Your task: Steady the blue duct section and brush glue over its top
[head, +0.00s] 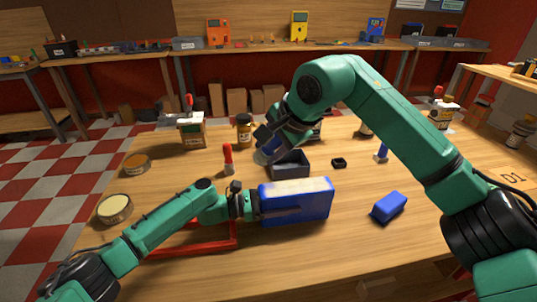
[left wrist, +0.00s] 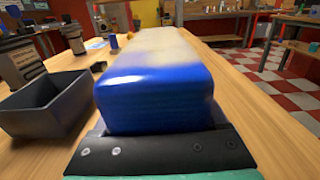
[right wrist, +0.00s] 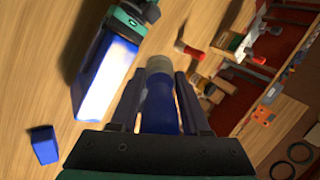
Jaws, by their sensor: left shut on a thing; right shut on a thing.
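The blue duct section (head: 312,208) lies on the table, with a pale, whitish film along its upper face. It also fills the middle of the left wrist view (left wrist: 155,95) and shows at the left of the right wrist view (right wrist: 92,95). My left gripper (head: 246,202) is shut on its left end. My right gripper (right wrist: 160,95) is shut on a blue-handled tool with a pale tip (right wrist: 158,64), which looks like the glue brush. In the head view my right gripper (head: 268,143) is behind the duct, above the dark tray's left side, apart from the duct.
A dark open tray (head: 290,170) stands just behind the duct. A small blue block (head: 389,207) lies to the right. A red frame (head: 205,246) lies under my left arm. A red-topped tool (head: 228,158), jars and an open tin (head: 115,208) stand left. The front right is clear.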

